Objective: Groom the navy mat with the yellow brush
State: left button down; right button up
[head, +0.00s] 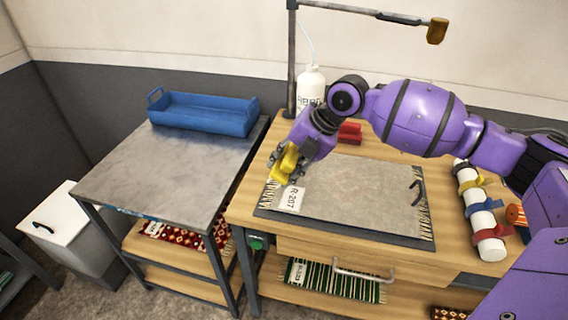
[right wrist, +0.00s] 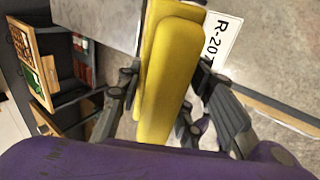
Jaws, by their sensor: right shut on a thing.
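My right gripper (head: 288,158) is shut on the yellow brush (head: 284,165). It is over the far left corner of the mat, close to the tag. The brush also shows between the fingers in the right wrist view (right wrist: 168,75). I cannot tell whether the brush touches the mat. The mat (head: 355,190) lies flat on the wooden bench; its top looks grey-beige with a faint pattern, not navy, with cream fringes at both short ends. A white tag (head: 291,199) reading R-207 lies at its left end. My left gripper is not in view.
A red block (head: 349,132) and white bottle (head: 311,86) stand behind. A blue tray (head: 205,113) sits on the left grey-topped table (head: 165,175), otherwise clear.

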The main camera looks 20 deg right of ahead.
jog(key=shift+f, duration=0.35)
notch_tip(320, 180, down, 4)
jog(key=shift+f+b, duration=0.1)
jog(key=shift+b, duration=0.9)
